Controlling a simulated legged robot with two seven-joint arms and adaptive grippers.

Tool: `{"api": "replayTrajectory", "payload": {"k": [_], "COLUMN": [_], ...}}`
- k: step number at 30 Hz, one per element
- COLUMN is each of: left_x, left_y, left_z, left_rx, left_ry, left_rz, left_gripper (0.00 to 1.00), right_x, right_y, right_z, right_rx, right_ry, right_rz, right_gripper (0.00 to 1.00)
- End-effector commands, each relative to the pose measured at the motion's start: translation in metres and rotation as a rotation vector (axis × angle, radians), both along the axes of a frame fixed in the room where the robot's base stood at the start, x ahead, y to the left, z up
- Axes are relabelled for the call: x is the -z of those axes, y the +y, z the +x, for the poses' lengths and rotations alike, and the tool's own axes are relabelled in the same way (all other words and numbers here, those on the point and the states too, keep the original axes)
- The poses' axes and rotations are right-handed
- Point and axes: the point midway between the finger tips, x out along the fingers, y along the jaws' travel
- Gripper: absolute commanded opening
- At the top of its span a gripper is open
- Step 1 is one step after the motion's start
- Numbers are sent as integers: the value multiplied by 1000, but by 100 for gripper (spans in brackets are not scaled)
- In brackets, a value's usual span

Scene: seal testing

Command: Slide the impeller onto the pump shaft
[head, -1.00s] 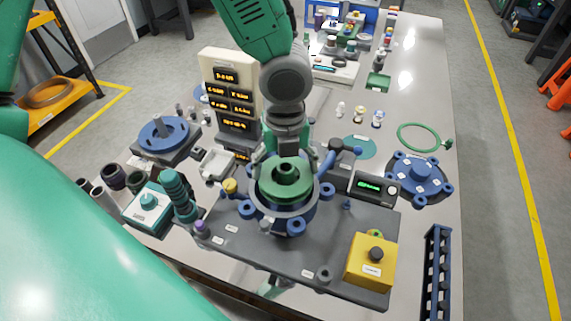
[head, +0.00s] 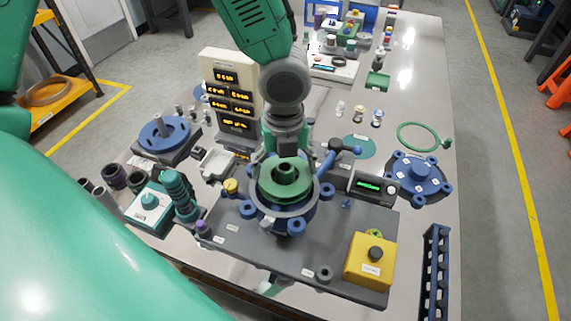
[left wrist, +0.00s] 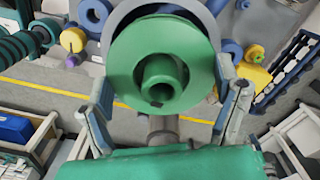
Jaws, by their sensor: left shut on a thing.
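The green impeller (head: 270,187), a stepped disc with a raised hub, is at the mouth of the blue-and-grey pump housing (head: 290,225) in the middle of the dark base plate. My left gripper (head: 287,157) is at its far side, shut on the impeller. In the left wrist view, the fingers (left wrist: 165,108) flank the impeller (left wrist: 126,62), and the grey housing rim (left wrist: 113,22) shows behind it. The pump shaft is hidden by the impeller, so I cannot tell whether the hub is around it. My right gripper is not in view.
A yellow button box (head: 369,262) stands at the plate's front right. A blue flanged cover (head: 420,177) and a green ring (head: 400,131) lie to the right. A display panel (head: 249,72) stands behind left. The right tabletop near the ring has some free room.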

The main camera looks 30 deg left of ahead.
Motion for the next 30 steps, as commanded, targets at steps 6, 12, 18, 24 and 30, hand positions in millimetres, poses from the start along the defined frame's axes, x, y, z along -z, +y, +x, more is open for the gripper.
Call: {"api": "replayTrajectory", "payload": {"k": [6,12,18,24,30], "left_x": [0,0,0,6,13], "left_y": [0,0,0,0,0], "left_z": [0,0,0,0,0], "left_rx": [0,0,0,0,0], "left_ry": [-1,-1,-1,0,-1], "left_rz": [0,0,-1,0,-1], "left_gripper": [38,38,38,38,38], "right_x": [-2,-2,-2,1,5], "right_y": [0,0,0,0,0], "right_z": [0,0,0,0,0], "right_rx": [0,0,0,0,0], "right_ry": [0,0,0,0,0], "right_rz": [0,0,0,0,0], "right_gripper": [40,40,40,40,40]}}
